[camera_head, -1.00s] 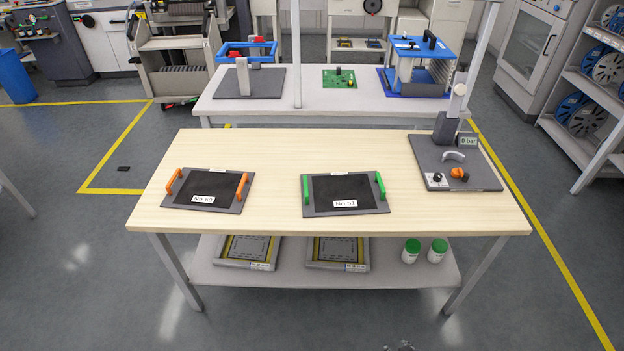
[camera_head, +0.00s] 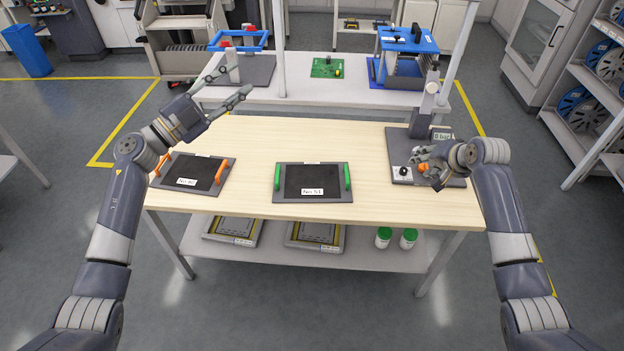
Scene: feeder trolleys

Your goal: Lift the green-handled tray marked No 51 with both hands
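The tray marked No 51 (camera_head: 313,198) lies flat on the wooden table, a dark panel in a grey frame. Its left green handle (camera_head: 278,183) and right green handle (camera_head: 347,177) stand upright and free. My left gripper (camera_head: 238,82) is open and empty, raised in the air up and left of this tray, its fingers pointing right. My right gripper (camera_head: 425,167) is at the grey fixture plate, right of the tray, over or at an orange knob (camera_head: 421,168). Its fingers overlap the knob, and I cannot tell whether they grip it.
An orange-handled tray (camera_head: 209,187) lies left of the No 51 tray on the table (camera_head: 250,150). The fixture plate (camera_head: 397,138) carries a post and a small pressure display (camera_head: 441,134). A second bench with a blue frame stands behind. Tabletop between the tray and fixture is clear.

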